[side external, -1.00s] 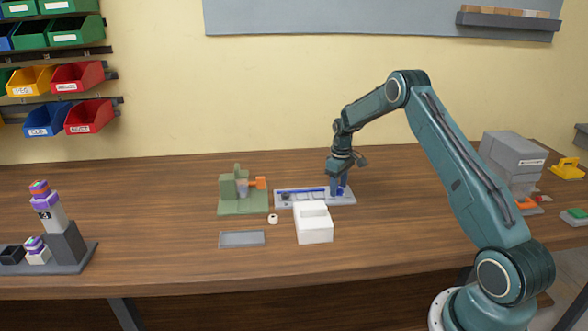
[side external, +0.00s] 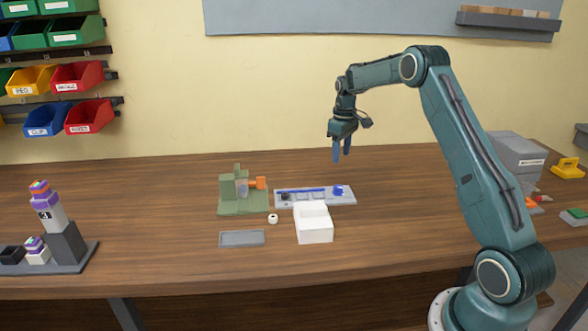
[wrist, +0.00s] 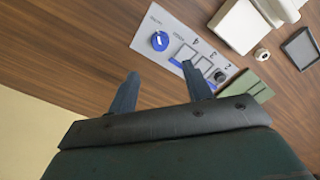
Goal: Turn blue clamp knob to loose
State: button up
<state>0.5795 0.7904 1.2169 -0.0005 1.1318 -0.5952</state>
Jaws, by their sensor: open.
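The blue clamp knob (side external: 338,190) sits at the right end of a light grey panel (side external: 314,203) on the table. In the wrist view the knob (wrist: 160,41) is a round blue dial with a white mark, near labels too small to read. My gripper (side external: 342,158) is raised well above the panel, over the knob's end, fingers pointing down. It is open and empty; its two fingers show apart in the wrist view (wrist: 160,70). Nothing hides the knob.
A blue strip and a dark knob (side external: 285,196) are also on the panel. A white box (side external: 314,231) stands in front, a green fixture (side external: 242,205) with an orange part to the left, and a grey tray (side external: 242,239) at front left.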

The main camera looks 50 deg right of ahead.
jog(key=shift+r, duration=0.75)
jog(key=s+a+r+t, duration=0.1)
jog(key=s+a+r, duration=0.4)
jog(key=a+r, duration=0.4)
jog(key=s+a+r+t, duration=0.1)
jog(key=s+a+r, duration=0.5)
jog(key=a, duration=0.4)
jog(key=s+a+t, duration=0.1)
jog(key=s+a, duration=0.5)
jog(key=s, duration=0.3)
jog(key=s+a+f+t, duration=0.1)
jog(key=s+a+t, duration=0.1)
jog(key=s+a, duration=0.4)
jog(key=s, duration=0.4)
jog(key=shift+s+a+t, duration=0.25)
jog(key=shift+a+t, duration=0.05)
